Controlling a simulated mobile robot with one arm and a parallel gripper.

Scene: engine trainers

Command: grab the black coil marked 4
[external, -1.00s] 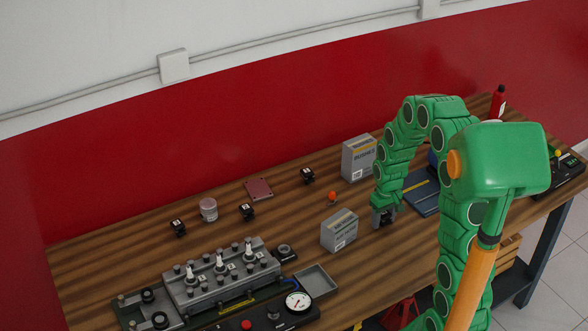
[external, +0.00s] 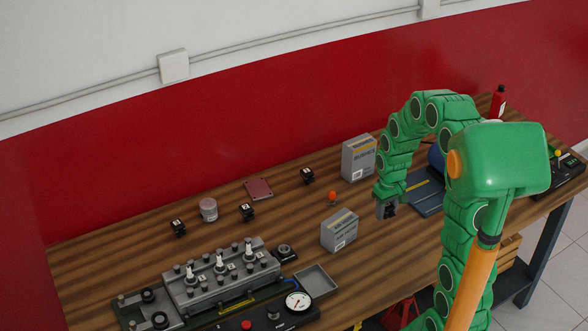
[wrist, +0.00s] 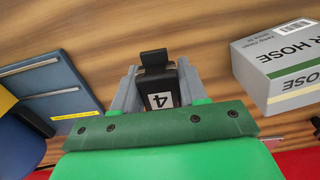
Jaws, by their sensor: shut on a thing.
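The black coil marked 4 (wrist: 158,82) is between the two grey fingers of my gripper (wrist: 155,88) in the wrist view, with its white number label facing the camera. My gripper is shut on it. In the external view my gripper (external: 387,208) hangs above the wooden table, right of the grey hose box, and the coil shows dark at its fingertips. Other black coils stand on the table: one at the left (external: 178,227), one in the middle (external: 246,212) and one farther back (external: 307,175).
The hose box (external: 340,231) stands left of my gripper and also shows in the wrist view (wrist: 285,70). A taller box (external: 358,158) stands behind. A blue folder-like case (external: 424,195) lies right. The engine block (external: 220,275) is at front left. Bare table (external: 290,215) lies between.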

